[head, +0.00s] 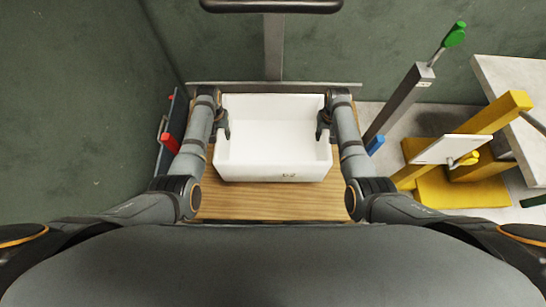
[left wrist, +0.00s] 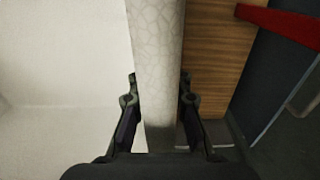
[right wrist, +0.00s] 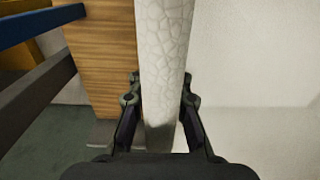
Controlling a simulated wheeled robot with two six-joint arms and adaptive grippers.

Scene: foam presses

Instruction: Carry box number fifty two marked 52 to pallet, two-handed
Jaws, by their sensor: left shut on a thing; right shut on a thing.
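The white foam box (head: 273,165) is open-topped and looks empty, with a small number that appears to read 52 on its near wall. It is over a wooden board (head: 270,203); I cannot tell whether it touches the board. My left gripper (head: 224,128) is shut on the box's left wall, whose rim (left wrist: 158,60) runs between the fingers in the left wrist view. My right gripper (head: 324,126) is shut on the right wall, whose rim (right wrist: 163,60) lies between the fingers in the right wrist view. I can make out no pallet.
A grey post with a green knob (head: 455,35) stands to the right. A yellow frame (head: 490,125) with a white plate (head: 445,149) and a pale table (head: 515,85) are further right. A red part (head: 170,143) and a blue part (head: 376,145) flank the board. Open green floor (head: 75,110) lies left.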

